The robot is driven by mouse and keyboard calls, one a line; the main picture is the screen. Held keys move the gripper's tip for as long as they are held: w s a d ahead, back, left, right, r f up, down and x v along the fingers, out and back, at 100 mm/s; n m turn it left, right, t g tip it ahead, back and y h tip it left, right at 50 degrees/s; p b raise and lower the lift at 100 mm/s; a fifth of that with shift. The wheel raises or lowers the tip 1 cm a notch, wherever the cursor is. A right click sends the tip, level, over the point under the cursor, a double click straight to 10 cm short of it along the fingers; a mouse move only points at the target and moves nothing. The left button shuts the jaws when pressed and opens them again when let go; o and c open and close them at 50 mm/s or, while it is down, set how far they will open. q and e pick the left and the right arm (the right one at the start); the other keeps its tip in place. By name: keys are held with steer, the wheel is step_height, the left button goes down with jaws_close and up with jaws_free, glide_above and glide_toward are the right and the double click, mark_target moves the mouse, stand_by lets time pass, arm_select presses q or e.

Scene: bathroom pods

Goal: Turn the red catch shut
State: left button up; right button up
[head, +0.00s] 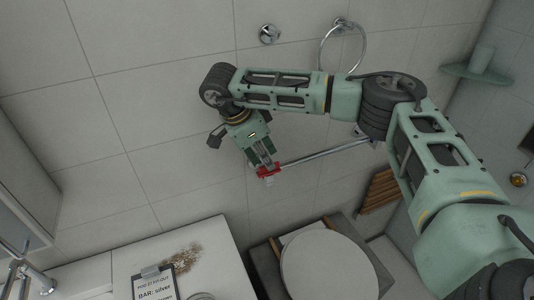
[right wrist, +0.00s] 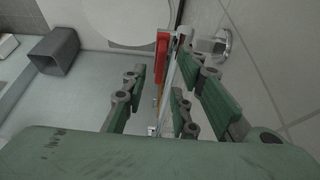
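The red catch (head: 268,172) is at the left end of a silver bar (head: 325,153) on the tiled wall. In the right wrist view the red catch (right wrist: 162,55) stands lengthwise beside the thin silver bar. My right gripper (head: 263,163) is right at the catch. In the right wrist view its fingers (right wrist: 167,70) are apart, one on each side of the catch and bar, with a visible gap on the left. I cannot tell whether the catch is turned shut. My left gripper is not in view.
A towel ring (head: 341,45) and a round chrome fitting (head: 269,34) are on the wall above. Below are a toilet lid (head: 330,265), a wooden slatted piece (head: 380,191) and a counter with a clipboard (head: 155,284) reading "BAR: silver". A grey bin (right wrist: 55,50) shows in the wrist view.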

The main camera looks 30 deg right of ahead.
steer(key=shift+x, duration=1.05)
steer(key=shift+a, duration=0.1)
steer(key=shift+c, duration=0.3)
jaws_close()
